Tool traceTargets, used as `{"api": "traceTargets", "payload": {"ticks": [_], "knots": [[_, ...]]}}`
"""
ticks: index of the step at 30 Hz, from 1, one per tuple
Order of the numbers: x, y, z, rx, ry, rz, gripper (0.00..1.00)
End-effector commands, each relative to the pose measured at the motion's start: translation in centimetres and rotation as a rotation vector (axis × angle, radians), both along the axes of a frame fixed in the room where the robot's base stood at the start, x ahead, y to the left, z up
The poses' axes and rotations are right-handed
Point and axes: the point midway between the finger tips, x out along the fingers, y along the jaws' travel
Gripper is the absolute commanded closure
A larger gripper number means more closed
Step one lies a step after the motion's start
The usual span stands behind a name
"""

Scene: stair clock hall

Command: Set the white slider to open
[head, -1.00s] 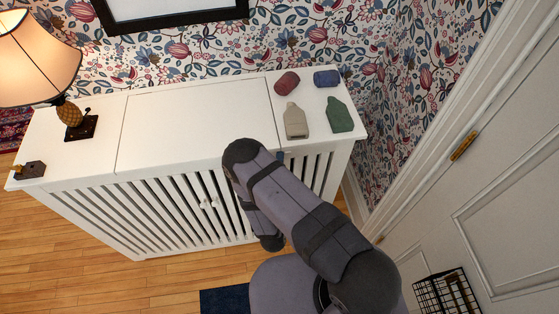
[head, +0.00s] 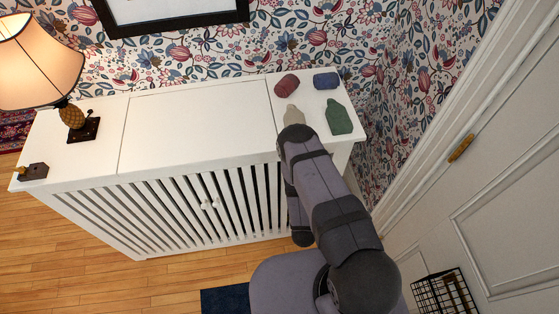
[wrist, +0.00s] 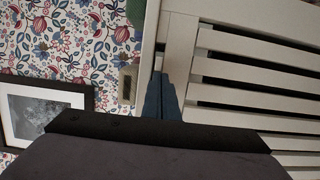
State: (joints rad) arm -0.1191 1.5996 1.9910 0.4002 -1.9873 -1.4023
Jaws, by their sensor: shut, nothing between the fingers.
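I cannot clearly make out a separate white slider in either view; the arm covers part of the cabinet's right front. My gripper (wrist: 161,80) shows in the wrist view as blue-grey fingers, shut and empty. The fingertips are close to the cabinet's white top edge and the frame beside the slats (wrist: 255,80); I cannot tell whether they touch. In the head view, my arm hides the gripper.
On the cabinet top's right end are a beige tag-shaped piece (head: 294,114), a green one (head: 339,117), a red roll (head: 287,85) and a blue roll (head: 326,80). A lamp (head: 40,60) and a small brown box (head: 33,172) stand left. The top's middle is clear.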

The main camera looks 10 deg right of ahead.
Motion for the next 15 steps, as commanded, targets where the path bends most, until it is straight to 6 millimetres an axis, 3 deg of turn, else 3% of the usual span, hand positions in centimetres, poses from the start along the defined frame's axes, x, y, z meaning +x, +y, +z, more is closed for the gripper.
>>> {"api": "traceTargets", "payload": {"ticks": [15], "knots": [[-0.10,-1.02,0.04,-0.002,-0.003,-0.011,1.00]]}}
